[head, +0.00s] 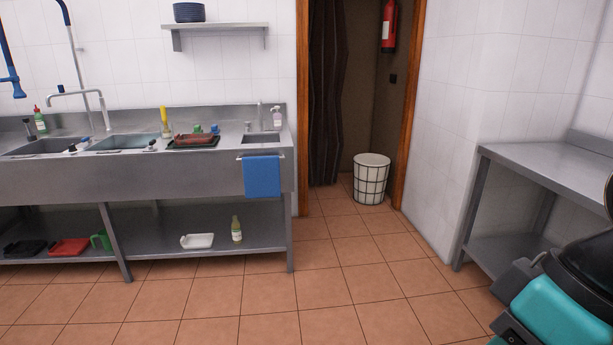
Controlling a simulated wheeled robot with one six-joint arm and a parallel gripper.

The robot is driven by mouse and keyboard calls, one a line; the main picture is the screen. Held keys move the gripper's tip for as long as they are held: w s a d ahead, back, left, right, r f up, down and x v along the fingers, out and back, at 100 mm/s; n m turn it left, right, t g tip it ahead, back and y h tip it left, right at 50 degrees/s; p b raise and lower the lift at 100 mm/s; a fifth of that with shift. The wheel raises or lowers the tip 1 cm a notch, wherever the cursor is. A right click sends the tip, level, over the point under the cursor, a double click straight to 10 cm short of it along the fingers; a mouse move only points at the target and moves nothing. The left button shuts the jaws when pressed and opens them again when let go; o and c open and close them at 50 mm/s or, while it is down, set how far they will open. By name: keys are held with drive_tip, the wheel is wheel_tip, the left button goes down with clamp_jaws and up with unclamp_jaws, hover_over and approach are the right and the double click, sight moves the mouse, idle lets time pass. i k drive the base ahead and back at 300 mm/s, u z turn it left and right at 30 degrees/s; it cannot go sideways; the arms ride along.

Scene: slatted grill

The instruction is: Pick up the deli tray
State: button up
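I cannot tell for certain which item is the deli tray. A small white tray (197,241) lies on the lower shelf under the sink counter, left of a bottle. A flat red tray-like item (69,247) and a black one (25,248) lie at the left of the lower shelf. My gripper is not in view.
The steel sink counter (130,182) runs along the left wall, with a blue towel (262,177) on its front. A steel table (555,167) is at right. The tiled floor between is clear.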

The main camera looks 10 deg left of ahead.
sight(194, 138)
drive_tip(key=u, duration=0.1)
drive_tip(key=i, duration=2.1)
drive_tip(key=u, duration=0.9)
drive_tip(key=i, duration=1.85)
drive_tip(key=u, duration=1.15)
drive_tip(key=i, duration=0.8)
drive_tip(key=u, duration=0.25)
